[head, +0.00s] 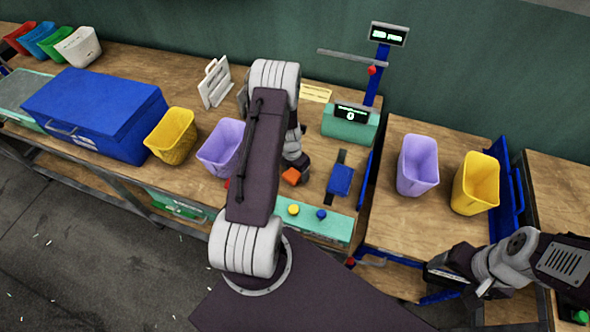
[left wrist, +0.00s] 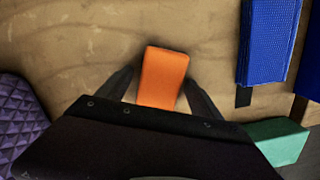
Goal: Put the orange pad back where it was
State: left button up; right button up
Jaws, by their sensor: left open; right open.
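The orange pad (head: 291,176) lies on the wooden bench, left of the blue block on the press. In the left wrist view the orange pad (left wrist: 163,77) sits between the two spread fingers of my left gripper (left wrist: 155,88), with a gap visible on each side. My left gripper is open at the pad; in the head view my arm hides most of it. My right gripper (head: 440,275) is at the lower right, in front of the right bench, far from the pad. Its fingers are hard to make out.
A blue block (head: 340,180) on a dark strip and a teal panel (head: 325,222) with yellow and blue buttons are right of the pad. A purple bin (head: 219,148) stands to its left, beside a yellow bin (head: 172,136). Purple (head: 417,165) and yellow (head: 475,184) bins stand on the right bench.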

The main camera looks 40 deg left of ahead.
aim_at(292, 174)
pick_arm(q)
notch_tip(292, 174, up, 12)
jog(key=s+p, duration=0.2)
jog(key=s+d+r+m, duration=0.3)
jog(key=d+m, duration=0.2)
jog(key=m, duration=0.6)
jog(key=s+d+r+m, duration=0.4)
jog(key=d+m, duration=0.2)
jog(key=m, duration=0.6)
jog(key=s+d+r+m, duration=0.3)
jog(key=d+m, duration=0.3)
jog(key=m, duration=0.5)
jog(key=shift+s+r+m, duration=0.25)
jog(key=shift+m, duration=0.15)
